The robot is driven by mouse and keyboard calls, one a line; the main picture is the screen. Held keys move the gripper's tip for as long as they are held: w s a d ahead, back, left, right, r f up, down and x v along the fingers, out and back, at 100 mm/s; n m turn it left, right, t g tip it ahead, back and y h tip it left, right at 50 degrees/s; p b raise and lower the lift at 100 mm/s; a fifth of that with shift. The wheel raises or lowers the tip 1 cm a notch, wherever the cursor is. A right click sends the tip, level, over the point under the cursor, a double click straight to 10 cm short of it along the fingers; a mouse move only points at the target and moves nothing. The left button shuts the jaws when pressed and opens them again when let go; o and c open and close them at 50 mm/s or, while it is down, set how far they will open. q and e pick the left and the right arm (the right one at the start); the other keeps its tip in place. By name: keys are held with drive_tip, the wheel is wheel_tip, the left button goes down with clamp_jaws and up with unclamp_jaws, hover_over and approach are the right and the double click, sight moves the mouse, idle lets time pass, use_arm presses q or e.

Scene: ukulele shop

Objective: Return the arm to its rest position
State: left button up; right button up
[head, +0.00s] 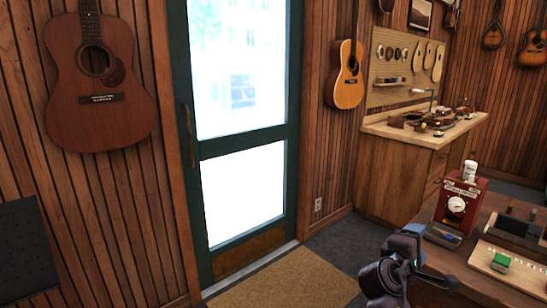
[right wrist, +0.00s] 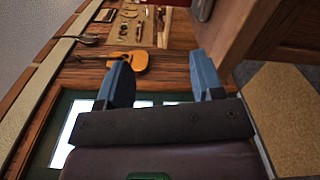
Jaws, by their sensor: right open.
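My right gripper (head: 408,250) shows at the lower right of the head view, beside the near left edge of the workbench (head: 470,262). In the right wrist view its two blue fingers (right wrist: 162,78) stand wide apart with nothing between them. Past the fingers, the wrist view shows the wood-slat wall, a hanging guitar (right wrist: 128,60) and part of the door, all turned sideways. My left arm and gripper are not in view.
A glass door (head: 245,150) and a tan mat (head: 290,280) lie left; the floor there is clear.

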drive_tip(key=w+a+m+t+y, duration=0.3)
drive_tip(key=a+t+y, duration=0.1)
drive_tip(key=y, duration=0.1)
drive_tip(key=s+a+f+m+y, duration=0.35)
drive_tip(key=s+f+y, duration=0.25)
drive_tip(key=f, duration=0.3)
drive_tip(key=s+d+f+m+g+y, duration=0.1)
drive_tip(key=s+f+m+g, duration=0.1)
drive_tip(key=s+f, duration=0.8)
drive_tip(key=s+d+f+m+g+y, duration=0.1)
drive_tip(key=s+f+g, duration=0.1)
drive_tip(key=s+f, duration=0.8)
drive_tip(key=s, duration=0.7)
drive_tip(key=shift+s+d+f+m, duration=0.2)
drive_tip(key=shift+s+d+m, duration=0.1)
drive_tip(key=shift+d+m, duration=0.1)
